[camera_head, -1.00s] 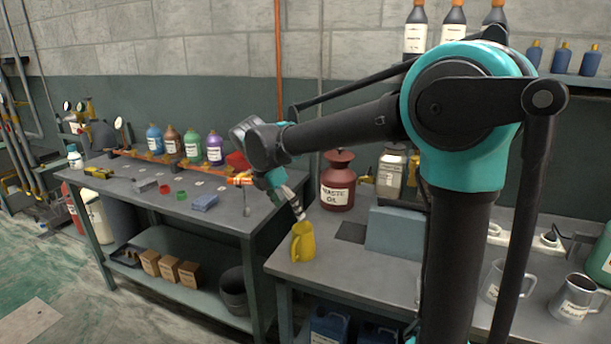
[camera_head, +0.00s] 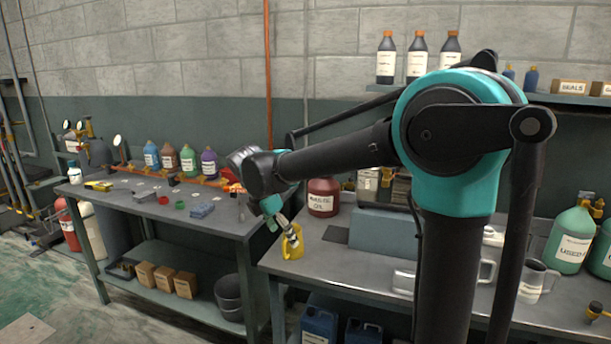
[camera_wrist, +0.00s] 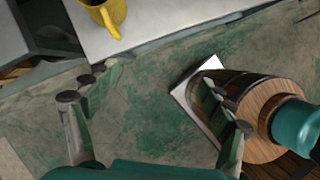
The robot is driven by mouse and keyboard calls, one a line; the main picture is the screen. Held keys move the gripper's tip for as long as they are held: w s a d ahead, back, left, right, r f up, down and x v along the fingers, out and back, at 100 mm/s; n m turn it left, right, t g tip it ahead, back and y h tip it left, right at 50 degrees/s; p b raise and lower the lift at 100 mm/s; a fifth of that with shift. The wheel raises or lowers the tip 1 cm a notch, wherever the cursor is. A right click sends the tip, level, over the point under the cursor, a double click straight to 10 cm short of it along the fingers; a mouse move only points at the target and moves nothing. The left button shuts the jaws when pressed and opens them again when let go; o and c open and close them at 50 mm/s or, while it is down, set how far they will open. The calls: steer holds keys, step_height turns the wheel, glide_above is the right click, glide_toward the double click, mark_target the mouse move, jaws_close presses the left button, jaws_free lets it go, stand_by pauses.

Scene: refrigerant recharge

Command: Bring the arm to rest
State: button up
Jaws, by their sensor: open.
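My arm reaches left across the front of the benches in the head view. My gripper (camera_head: 289,232) hangs from it, pointing down, and overlaps a yellow mug (camera_head: 294,250) on the right bench. The wrist view shows my gripper (camera_wrist: 155,112) open, with its two fingers wide apart and only green-stained floor between them. The yellow mug (camera_wrist: 112,14) stands at the top of that view, clear of the fingers.
The left bench (camera_head: 110,199) holds bottles and small parts. The right bench (camera_head: 330,262) carries a red waste oil can (camera_head: 323,197), a grey-blue block (camera_head: 380,233), metal jugs and a green jug (camera_head: 570,240). Open floor (camera_head: 60,290) lies at the front left.

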steer(key=s+d+f+m+y, duration=0.1)
steer(key=s+d+f+m, duration=0.4)
steer(key=d+m, duration=0.3)
steer(key=s+d+f+m+t+y, duration=0.1)
steer(key=s+d+f+m, duration=0.4)
steer(key=d+m, duration=0.3)
steer(key=s+d+f+m+y, duration=0.1)
steer(key=s+d+f+m, duration=0.5)
steer(key=d+m, duration=0.2)
steer(key=shift+d+f+m+t+y, duration=0.3)
steer(key=shift+d+m, duration=0.1)
steer(key=shift+d, duration=0.3)
